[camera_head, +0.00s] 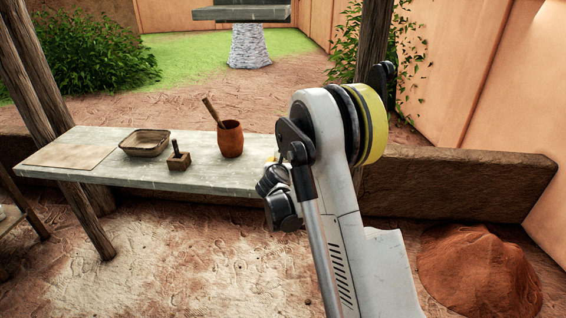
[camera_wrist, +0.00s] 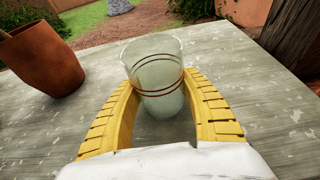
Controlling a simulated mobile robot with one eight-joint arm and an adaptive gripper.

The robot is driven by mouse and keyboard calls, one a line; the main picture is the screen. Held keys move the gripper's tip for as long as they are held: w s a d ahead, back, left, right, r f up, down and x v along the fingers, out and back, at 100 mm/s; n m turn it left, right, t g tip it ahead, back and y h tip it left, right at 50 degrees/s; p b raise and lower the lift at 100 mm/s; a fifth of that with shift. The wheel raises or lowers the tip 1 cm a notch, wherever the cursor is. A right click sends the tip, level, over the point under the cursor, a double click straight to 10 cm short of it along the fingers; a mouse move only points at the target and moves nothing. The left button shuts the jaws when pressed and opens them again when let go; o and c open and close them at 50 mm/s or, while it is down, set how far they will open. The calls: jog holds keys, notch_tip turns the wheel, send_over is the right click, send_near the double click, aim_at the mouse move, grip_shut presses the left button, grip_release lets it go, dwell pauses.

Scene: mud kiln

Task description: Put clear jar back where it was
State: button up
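The clear jar (camera_wrist: 155,58) is a see-through tumbler with thin reddish-brown bands. In the wrist view it stands roughly upright between the two yellow fingers of my gripper (camera_wrist: 158,90), which press against its sides. The jar is over the grey tabletop (camera_wrist: 240,105); I cannot tell whether its base touches the surface. In the head view my own arm hides the jar and most of the gripper. Only a sliver of yellow shows at the right part of the grey table (camera_head: 215,178).
A brown clay cup (camera_head: 231,140) with a stick in it stands left of the arm; it also shows in the wrist view (camera_wrist: 45,62). Farther left are a small wooden block (camera_head: 179,161), a shallow tray (camera_head: 146,151) and a flat board (camera_head: 65,157). A post (camera_wrist: 295,40) rises at right.

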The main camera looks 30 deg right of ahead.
jog(key=o, duration=0.3)
jog(key=shift+o, duration=0.2)
